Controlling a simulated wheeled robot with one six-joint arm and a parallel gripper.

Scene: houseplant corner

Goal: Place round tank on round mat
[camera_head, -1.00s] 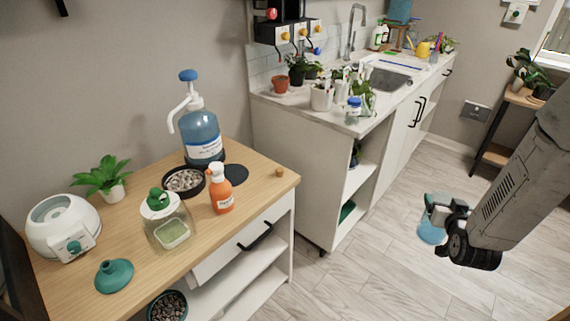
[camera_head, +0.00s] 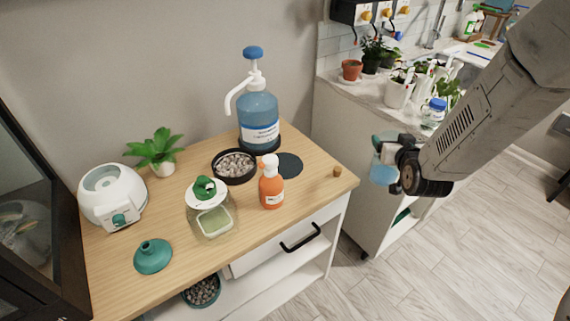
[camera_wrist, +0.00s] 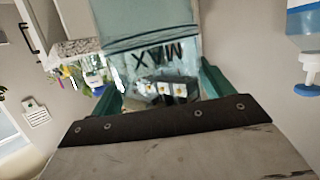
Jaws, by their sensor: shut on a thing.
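The round tank (camera_head: 383,173) is a clear vessel with blue liquid and a teal top. My gripper (camera_head: 390,152) is shut on it and holds it in the air, to the right of the wooden table. In the wrist view the tank (camera_wrist: 150,38) fills the space between the teal fingers (camera_wrist: 163,90), and a MAX mark shows on its wall. The round mat (camera_head: 289,166) is a flat dark disc on the wooden table, left of my gripper in the picture. Its top looks bare.
On the wooden table (camera_head: 115,265), a large pump bottle (camera_head: 259,112) stands behind the mat. An orange spray bottle (camera_head: 271,188) stands in front-left, and a black bowl of pebbles (camera_head: 235,165) to the left. A small cork-like knob (camera_head: 337,172) lies right of the mat.

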